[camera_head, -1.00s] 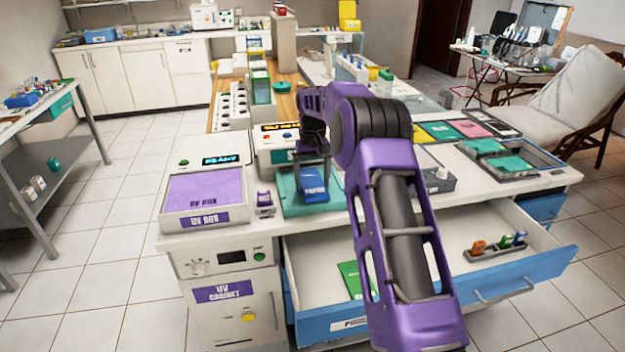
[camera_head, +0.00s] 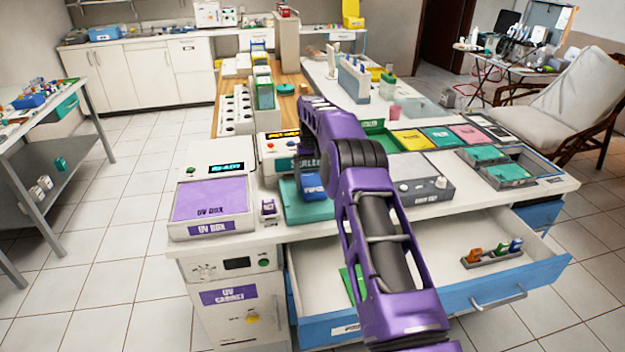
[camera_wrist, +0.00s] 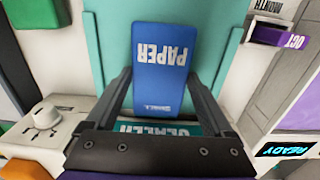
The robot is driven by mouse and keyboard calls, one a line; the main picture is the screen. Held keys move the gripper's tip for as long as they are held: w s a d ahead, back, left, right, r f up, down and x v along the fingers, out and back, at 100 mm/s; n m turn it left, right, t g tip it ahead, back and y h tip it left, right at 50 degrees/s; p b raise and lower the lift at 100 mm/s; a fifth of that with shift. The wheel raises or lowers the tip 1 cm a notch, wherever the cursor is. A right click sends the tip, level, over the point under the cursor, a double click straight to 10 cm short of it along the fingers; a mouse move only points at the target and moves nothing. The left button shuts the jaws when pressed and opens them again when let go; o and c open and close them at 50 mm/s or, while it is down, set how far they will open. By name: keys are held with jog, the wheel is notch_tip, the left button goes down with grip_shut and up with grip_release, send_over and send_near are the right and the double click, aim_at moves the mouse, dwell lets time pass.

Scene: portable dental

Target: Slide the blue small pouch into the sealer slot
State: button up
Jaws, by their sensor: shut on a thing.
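The blue small pouch (camera_wrist: 160,62), marked PAPER, lies between the two fingers of my gripper (camera_wrist: 162,98) in the wrist view. My gripper is shut on it. In the head view the pouch (camera_head: 313,188) shows only in part, below my dark gripper and beside my purple arm. It is over the teal plate (camera_head: 292,208) in front of the sealer (camera_head: 281,148). The sealer's teal label (camera_wrist: 183,130) shows partly behind my gripper in the wrist view. The slot itself is hidden, so I cannot tell whether the pouch touches it.
The UV box (camera_head: 211,203) and a small purple block (camera_head: 268,207) stand left of the teal plate. A grey box with a knob (camera_head: 425,187) stands to the right. An open drawer (camera_head: 420,255) juts out in front below the tabletop.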

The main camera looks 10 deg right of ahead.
jog(key=shift+f, duration=0.1)
dwell(0.7)
jog(key=o, duration=1.1)
jog(key=shift+o, duration=0.2)
